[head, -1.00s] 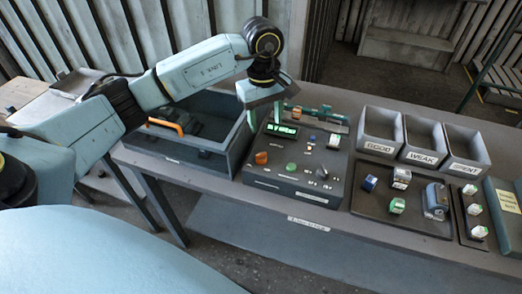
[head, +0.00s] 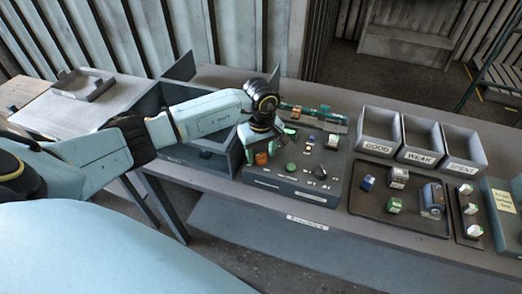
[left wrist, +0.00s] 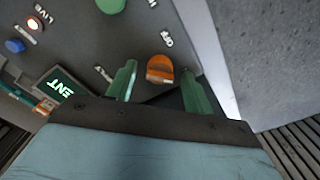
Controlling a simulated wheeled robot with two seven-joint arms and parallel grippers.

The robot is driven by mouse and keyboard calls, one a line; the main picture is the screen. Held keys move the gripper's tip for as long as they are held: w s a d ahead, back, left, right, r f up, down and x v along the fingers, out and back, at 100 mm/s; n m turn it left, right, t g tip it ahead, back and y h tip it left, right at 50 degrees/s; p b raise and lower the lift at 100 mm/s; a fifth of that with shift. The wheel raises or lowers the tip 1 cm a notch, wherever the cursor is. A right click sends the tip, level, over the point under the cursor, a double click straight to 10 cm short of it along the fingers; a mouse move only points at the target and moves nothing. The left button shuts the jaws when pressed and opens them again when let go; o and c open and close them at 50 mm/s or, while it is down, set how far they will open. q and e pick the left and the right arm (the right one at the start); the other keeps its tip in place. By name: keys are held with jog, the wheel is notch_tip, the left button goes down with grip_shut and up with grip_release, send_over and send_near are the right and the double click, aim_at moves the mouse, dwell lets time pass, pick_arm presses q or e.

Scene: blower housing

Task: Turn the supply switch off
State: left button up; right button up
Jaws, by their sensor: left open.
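The control panel (head: 300,185) is a dark box on the bench with a small display, a green button and several other controls. An orange knob (head: 261,158), apparently the supply switch, sits at its left side. In the left wrist view the orange knob (left wrist: 160,69) shows between my two green fingertips, with a small white label beside it that I cannot read. My left gripper (head: 257,152) is open and points down at the knob, one finger on each side. I cannot tell whether either finger touches it. My right gripper is not in view.
A grey open bin (head: 198,158) stands just left of the panel, partly behind my left arm. Right of the panel are a dark tray (head: 385,215) with small parts and the bins marked GOOD (head: 378,149), WEAK and SPENT.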

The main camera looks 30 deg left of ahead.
pick_arm(q)
jog(key=c, duration=1)
